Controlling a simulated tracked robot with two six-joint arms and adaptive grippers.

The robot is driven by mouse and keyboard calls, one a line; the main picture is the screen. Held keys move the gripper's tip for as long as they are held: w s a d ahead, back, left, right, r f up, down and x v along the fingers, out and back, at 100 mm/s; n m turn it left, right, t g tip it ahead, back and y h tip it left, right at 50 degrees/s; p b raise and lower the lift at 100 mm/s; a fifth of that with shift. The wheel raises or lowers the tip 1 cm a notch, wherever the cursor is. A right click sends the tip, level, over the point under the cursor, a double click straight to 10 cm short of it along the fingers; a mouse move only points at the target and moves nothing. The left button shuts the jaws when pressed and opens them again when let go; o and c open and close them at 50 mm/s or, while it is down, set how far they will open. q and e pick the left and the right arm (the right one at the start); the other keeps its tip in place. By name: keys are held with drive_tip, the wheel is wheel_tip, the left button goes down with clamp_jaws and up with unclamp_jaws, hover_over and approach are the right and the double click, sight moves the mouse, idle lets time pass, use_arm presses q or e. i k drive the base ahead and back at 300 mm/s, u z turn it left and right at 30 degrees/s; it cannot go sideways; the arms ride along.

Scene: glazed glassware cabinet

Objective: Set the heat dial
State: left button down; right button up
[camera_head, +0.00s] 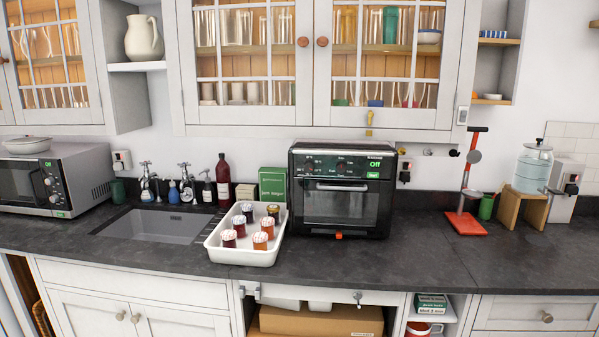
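A black countertop oven (342,191) stands on the worktop right of centre, its glass door shut and its handle (341,187) across the top of the door. Small dark dials (340,166) sit on the panel above the door; their labels are too small to read, so I cannot tell which is the heat dial or where it points. A green display (377,164) at the panel's right reads "Off", with a green label below it. An orange tab (339,235) shows under the door. Neither of my grippers is in view.
A white tray (243,256) with several capped jars stands close to the oven's left. A sink (160,226) and a microwave (50,178) are further left. A red stand (466,222) is to the right. Worktop before the oven is clear; glazed cabinets (312,60) hang above.

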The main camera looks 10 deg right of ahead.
sight(309, 166)
drive_tip(key=i, duration=0.9)
drive_tip(key=z, duration=0.05)
